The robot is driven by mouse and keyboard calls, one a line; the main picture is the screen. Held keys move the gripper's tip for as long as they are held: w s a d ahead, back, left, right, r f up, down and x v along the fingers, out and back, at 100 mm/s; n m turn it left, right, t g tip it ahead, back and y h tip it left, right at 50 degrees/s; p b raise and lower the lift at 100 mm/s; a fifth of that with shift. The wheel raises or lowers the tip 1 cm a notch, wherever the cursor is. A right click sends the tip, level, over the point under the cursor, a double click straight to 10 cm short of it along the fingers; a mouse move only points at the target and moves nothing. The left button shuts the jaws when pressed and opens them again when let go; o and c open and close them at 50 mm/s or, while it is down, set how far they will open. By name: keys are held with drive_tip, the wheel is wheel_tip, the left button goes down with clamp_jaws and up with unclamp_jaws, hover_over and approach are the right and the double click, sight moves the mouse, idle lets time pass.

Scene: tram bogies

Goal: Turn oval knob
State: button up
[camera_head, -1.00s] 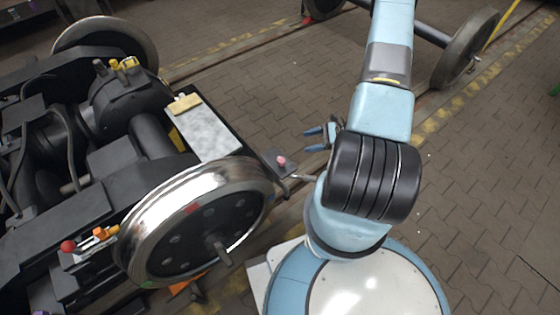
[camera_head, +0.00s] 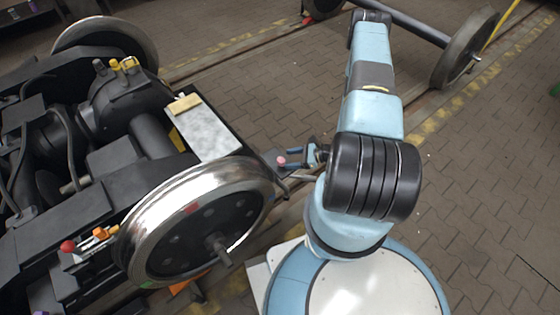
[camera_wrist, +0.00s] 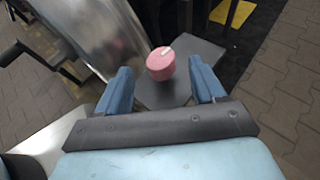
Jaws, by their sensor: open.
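The pink oval knob (camera_wrist: 160,64) with a pale mark on its top sits on a dark grey plate (camera_wrist: 190,62), beside the shiny wheel. In the wrist view it lies just beyond and between the two blue fingers of my gripper (camera_wrist: 165,85). The fingers are apart and nothing is held. In the head view the knob (camera_head: 281,160) shows small at the corner of the bogie, and my gripper (camera_head: 295,158) is right by it. I cannot tell from these views whether a finger touches the knob.
The large shiny wheel (camera_head: 195,215) stands left of my gripper. The black bogie frame (camera_head: 90,200) carries a red ball-topped lever (camera_head: 68,246) and an orange one (camera_head: 103,233). A grey-topped box (camera_head: 205,132) lies behind. Open paving (camera_head: 480,190) is at right.

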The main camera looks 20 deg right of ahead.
sight(284, 160)
drive_tip(key=shift+x, duration=2.5)
drive_tip(key=c, duration=0.9)
drive_tip(key=shift+a, duration=0.3)
drive_tip(key=shift+c, duration=0.3)
drive_tip(key=shift+d, duration=0.3)
